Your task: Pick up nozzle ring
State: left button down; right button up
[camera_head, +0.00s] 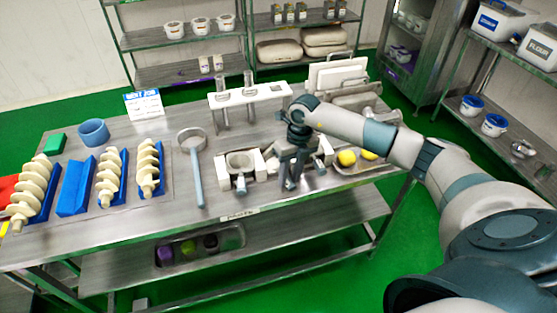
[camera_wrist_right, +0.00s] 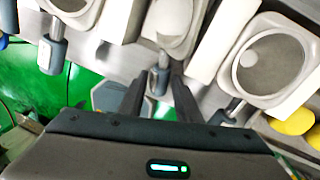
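Metal nozzle rings with short grey handles rest between white blocks at the table's front edge. The left one (camera_head: 240,162) shows clearly in the head view. In the wrist view, a middle ring (camera_wrist_right: 172,25) has its handle (camera_wrist_right: 157,80) between the fingers of my right gripper (camera_wrist_right: 157,88). The fingers are apart, with gaps visible beside the handle. Another ring (camera_wrist_right: 270,63) lies to the right. In the head view my right gripper (camera_head: 290,183) points down at the front edge and hides much of the middle ring. My left gripper is not in view.
A long-handled strainer (camera_head: 193,145) lies left of the rings. A white rack (camera_head: 249,96) stands behind them. A tray with yellow balls (camera_head: 347,157) is to the right.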

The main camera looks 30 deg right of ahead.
jog(key=shift+f, duration=0.35)
jog(key=shift+c, duration=0.7)
grip_shut()
jog(key=shift+r, duration=0.1)
notch_tip(320, 180, up, 10)
jog(key=p, duration=0.5)
